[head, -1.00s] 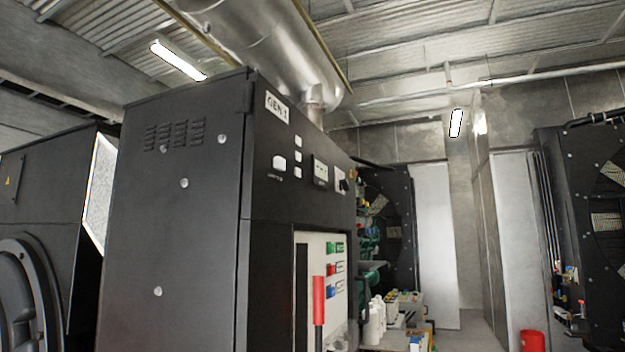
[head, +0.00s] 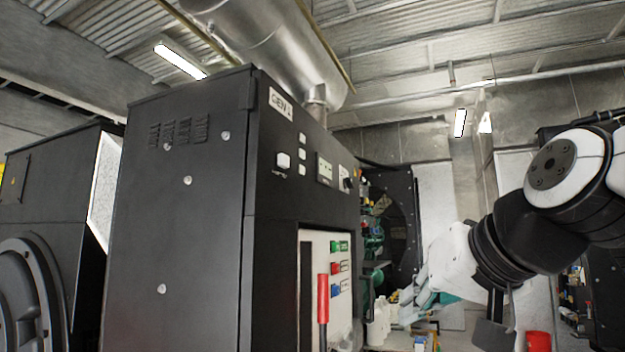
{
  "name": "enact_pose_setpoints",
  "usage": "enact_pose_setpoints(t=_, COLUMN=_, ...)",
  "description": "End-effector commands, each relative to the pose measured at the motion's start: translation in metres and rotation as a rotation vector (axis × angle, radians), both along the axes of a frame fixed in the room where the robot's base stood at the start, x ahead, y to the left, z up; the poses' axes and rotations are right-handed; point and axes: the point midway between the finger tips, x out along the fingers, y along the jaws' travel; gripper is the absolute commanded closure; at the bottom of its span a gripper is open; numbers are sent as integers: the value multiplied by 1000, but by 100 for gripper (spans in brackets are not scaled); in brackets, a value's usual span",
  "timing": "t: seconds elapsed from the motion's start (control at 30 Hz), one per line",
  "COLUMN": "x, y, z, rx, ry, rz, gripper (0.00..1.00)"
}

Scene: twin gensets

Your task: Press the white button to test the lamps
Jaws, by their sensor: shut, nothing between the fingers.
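The black GEN 1 control cabinet (head: 180,240) stands left of centre. A white button (head: 283,160), with a small unreadable label below it, sits on the upper front panel. Several small white squares (head: 302,155) stand in a column to its right. My gripper (head: 411,304) seems to be the pale, finger-like end of the arm at lower right. It is shut and empty, right of the cabinet and lower in the picture than the button, and apart from the panel. Its fingertips are hard to make out against the clutter behind.
Below the button are a recessed panel with green, red and blue switches (head: 336,268) and a red-handled lever (head: 323,300). White bottles (head: 377,322) stand right of the cabinet. A red bucket (head: 538,341) is at lower right. The space before the upper panel looks clear.

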Motion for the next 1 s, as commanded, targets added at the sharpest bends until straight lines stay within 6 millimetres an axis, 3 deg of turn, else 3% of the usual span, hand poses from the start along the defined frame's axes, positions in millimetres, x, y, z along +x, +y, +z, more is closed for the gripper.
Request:
enact_pose_setpoints(t=0.1, x=42, y=21, z=62, rx=108, ry=-125, rz=10, gripper=100)
enact_pose_setpoints(t=0.3, x=97, y=51, z=161, rx=292, ry=-320, rz=6, gripper=100)
enact_pose_setpoints(t=0.4, x=115, y=62, z=201, rx=370, ry=-396, rz=-1, gripper=100)
enact_pose_setpoints(t=0.5, x=126, y=69, z=228, rx=428, ry=-450, rz=-8, gripper=100)
enact_pose_setpoints(t=0.7, x=133, y=74, z=252, rx=477, ry=-495, rz=-15, gripper=100)
enact_pose_setpoints(t=1.0, x=133, y=74, z=252, rx=477, ry=-495, rz=-15, gripper=100)
